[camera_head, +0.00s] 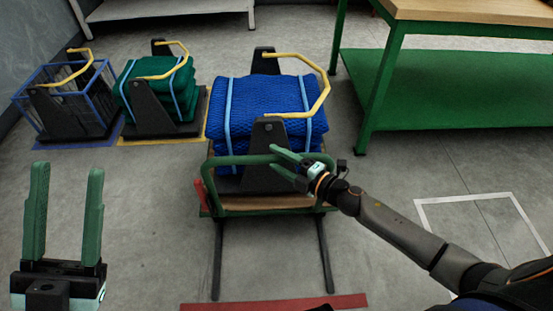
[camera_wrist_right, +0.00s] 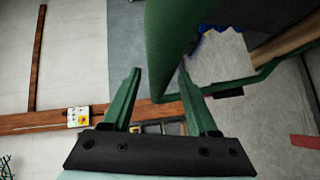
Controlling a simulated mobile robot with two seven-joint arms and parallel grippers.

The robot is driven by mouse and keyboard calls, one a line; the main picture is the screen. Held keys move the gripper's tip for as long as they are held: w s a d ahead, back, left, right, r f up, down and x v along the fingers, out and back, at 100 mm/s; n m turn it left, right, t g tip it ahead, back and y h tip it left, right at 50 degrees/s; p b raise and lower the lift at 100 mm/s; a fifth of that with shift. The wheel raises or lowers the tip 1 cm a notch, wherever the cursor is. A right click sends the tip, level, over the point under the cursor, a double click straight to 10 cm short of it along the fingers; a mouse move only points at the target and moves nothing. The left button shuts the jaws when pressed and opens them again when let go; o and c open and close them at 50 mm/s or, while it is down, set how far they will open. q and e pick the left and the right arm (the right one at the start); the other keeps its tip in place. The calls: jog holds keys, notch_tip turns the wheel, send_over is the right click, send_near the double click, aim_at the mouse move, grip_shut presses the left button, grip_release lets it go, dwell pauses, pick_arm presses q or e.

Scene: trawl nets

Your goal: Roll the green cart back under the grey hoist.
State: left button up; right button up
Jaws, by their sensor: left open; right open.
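The green cart (camera_head: 270,211) stands in the middle of the head view, with a wooden deck and a green push handle (camera_head: 232,160) on its near side. It carries a blue net bundle (camera_head: 260,100) in a dark cradle with a yellow bar. My right gripper (camera_head: 274,160) is open at the right part of the handle. In the right wrist view, a thick green tube (camera_wrist_right: 170,40) runs between the open fingers of my right gripper (camera_wrist_right: 160,78); contact cannot be told. My left gripper (camera_head: 67,170) is open and empty at the lower left, away from the cart. No grey hoist is recognisable.
A green net bundle (camera_head: 160,90) and a blue wire basket (camera_head: 65,100) stand at left. A green workbench (camera_head: 450,90) stands at right. Two dark rails (camera_head: 217,260) lead from the cart to a red floor strip (camera_head: 275,303). Floor on both sides is mostly clear.

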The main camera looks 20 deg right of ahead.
jog(key=shift+w+a, duration=0.3)
jog(key=shift+w, duration=0.15)
grip_shut()
dwell(0.3)
dwell(0.9)
